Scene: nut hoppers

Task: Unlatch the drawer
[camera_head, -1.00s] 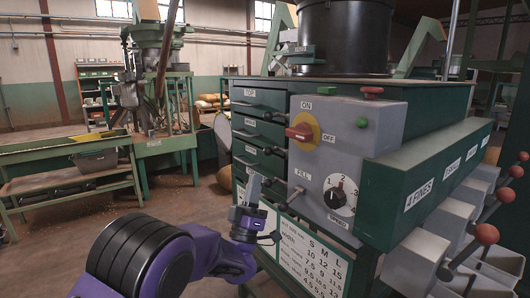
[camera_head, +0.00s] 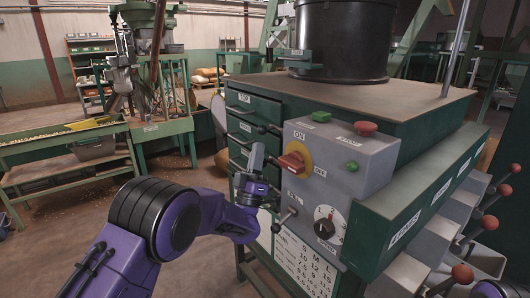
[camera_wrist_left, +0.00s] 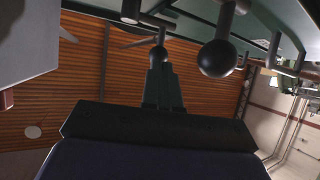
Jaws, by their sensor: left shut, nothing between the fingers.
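The green drawer cabinet (camera_head: 268,107) has several stacked drawers on its left-facing front, the upper one labelled TOP. Dark rod latches with ball ends stick out along the drawers' right edge; one upper latch (camera_head: 271,130) shows beside the grey control box. My left gripper (camera_head: 257,152) is shut and empty, pointing up in front of the drawers' right edge, and hides part of the lower latches. In the left wrist view, a dark ball knob (camera_wrist_left: 217,57) hangs right of the fingertips (camera_wrist_left: 159,68). A smaller ball (camera_wrist_left: 159,53) appears just beyond the tips; contact cannot be told.
The grey control box (camera_head: 370,158) with a red-handled switch (camera_head: 292,162) and dial (camera_head: 325,225) stands close right of my left gripper. A black drum (camera_head: 345,45) sits on top. Red-knobbed levers (camera_head: 488,222) line the right side.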

